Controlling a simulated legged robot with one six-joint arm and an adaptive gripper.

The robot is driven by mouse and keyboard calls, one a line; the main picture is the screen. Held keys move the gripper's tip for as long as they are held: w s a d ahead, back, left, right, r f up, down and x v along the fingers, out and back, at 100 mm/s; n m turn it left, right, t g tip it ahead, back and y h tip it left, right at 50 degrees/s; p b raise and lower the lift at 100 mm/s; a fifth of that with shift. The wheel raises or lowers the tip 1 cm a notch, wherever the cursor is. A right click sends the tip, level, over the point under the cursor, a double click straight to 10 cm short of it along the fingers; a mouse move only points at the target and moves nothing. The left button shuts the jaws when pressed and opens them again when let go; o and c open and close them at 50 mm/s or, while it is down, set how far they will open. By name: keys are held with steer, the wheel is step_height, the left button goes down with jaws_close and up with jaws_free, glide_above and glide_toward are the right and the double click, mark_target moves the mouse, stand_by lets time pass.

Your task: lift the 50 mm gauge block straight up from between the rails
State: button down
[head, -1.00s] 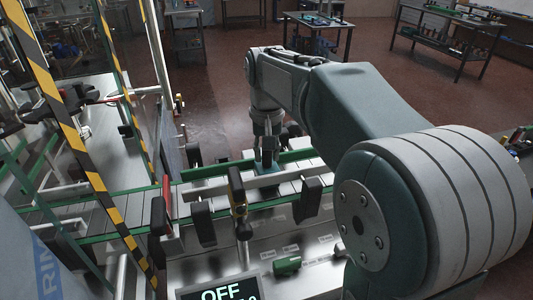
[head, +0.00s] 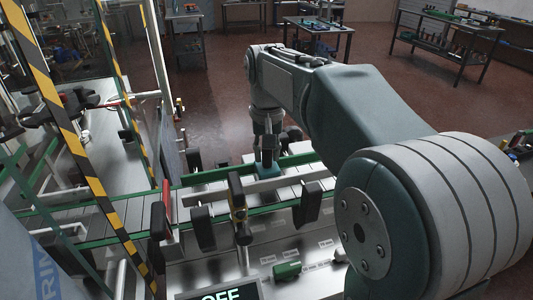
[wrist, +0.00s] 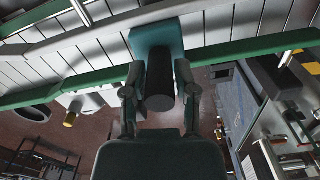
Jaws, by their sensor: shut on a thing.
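The gauge block (head: 266,172) is a small teal block with a dark cylindrical knob. It is between the conveyor's rails in the head view, with my gripper (head: 266,150) directly above it, pointing down. In the wrist view the teal block (wrist: 156,36) shows at top centre and its dark knob (wrist: 160,88) comes toward the camera. My gripper (wrist: 159,72) has a finger on each side of the knob and is shut on it. The block's underside is hidden, so I cannot tell whether it is clear of the conveyor.
A green rail (head: 222,173) and a pale rail (head: 276,182) run along the conveyor. Dark paddle-like brackets (head: 307,203) stand along the near side. A green cylinder (head: 287,270) lies on the labelled metal surface in front. A striped post (head: 75,140) stands at left.

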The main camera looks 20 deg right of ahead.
steer(key=shift+r, duration=0.15)
steer(key=shift+r, duration=2.4)
